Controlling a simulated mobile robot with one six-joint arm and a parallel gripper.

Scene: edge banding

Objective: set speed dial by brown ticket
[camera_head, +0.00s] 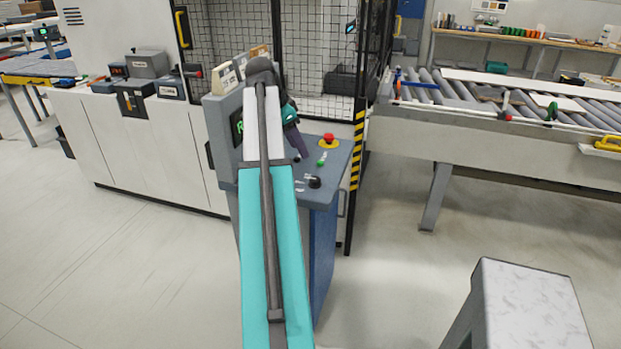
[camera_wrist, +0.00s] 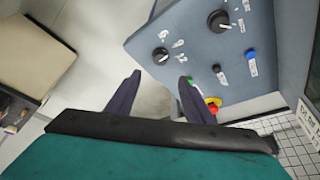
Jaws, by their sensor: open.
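A black dial (camera_wrist: 160,56) with white numerals beside it sits near the edge of the console's sloped panel; it also shows in the head view (camera_head: 315,182). A larger black dial (camera_wrist: 219,20) has a white label. Which one is the speed dial I cannot tell. My gripper (camera_wrist: 159,77) is open and empty, its dark fingers apart, near the smaller dial and a green button (camera_wrist: 190,81). In the head view my gripper (camera_head: 300,156) hangs over the panel. A brownish card (camera_head: 260,51) stands behind the console top, probably the brown ticket; its writing is unreadable.
A red emergency stop (camera_wrist: 213,104) lies close to the right finger. A small black knob (camera_wrist: 217,68) and a blue button (camera_wrist: 250,53) are on the panel. A pale card (camera_head: 227,78) stands by the screen.

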